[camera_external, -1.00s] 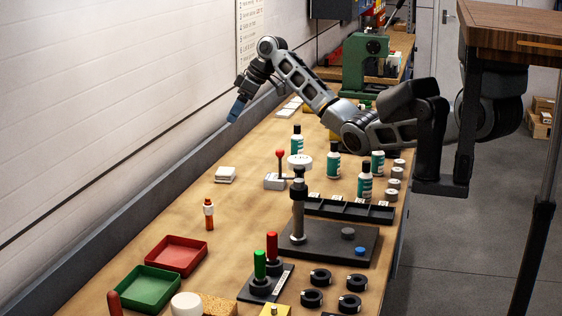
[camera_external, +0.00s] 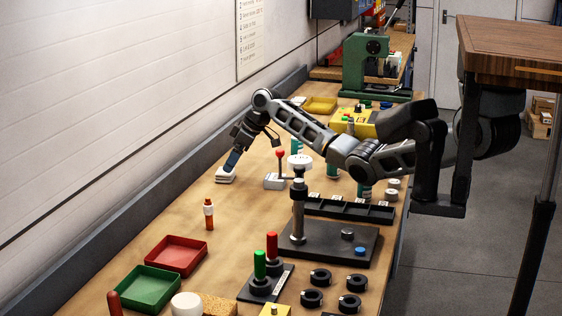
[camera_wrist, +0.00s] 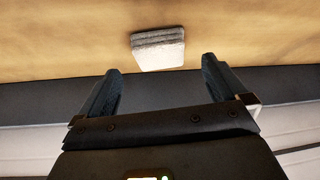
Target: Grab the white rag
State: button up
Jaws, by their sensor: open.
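The white rag (camera_external: 225,175) is a small folded stack lying on the wooden bench near the wall. It also shows in the wrist view (camera_wrist: 158,49), top centre, just beyond the fingertips. My gripper (camera_external: 232,164) points down just above the rag in the external view and overlaps part of it. In the wrist view my gripper (camera_wrist: 162,65) has its two blue fingers spread apart with nothing between them. The rag lies ahead of the gap, roughly centred. I cannot tell whether the fingertips touch it.
A red-knobbed lever (camera_external: 280,170) stands right of the rag. A dark ledge (camera_external: 130,212) runs along the wall. Bench around the rag is clear.

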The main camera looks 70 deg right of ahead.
aim_at(225, 175)
jog(key=b+x, duration=0.3)
jog(key=shift+s+f, duration=0.15)
jog(key=shift+f, duration=0.1)
jog(key=shift+w+a+f+b, duration=0.1)
jog(key=shift+w+f+b, duration=0.35)
jog(key=shift+b, duration=0.25)
jog(key=shift+c, duration=0.5)
jog(key=c, duration=0.9)
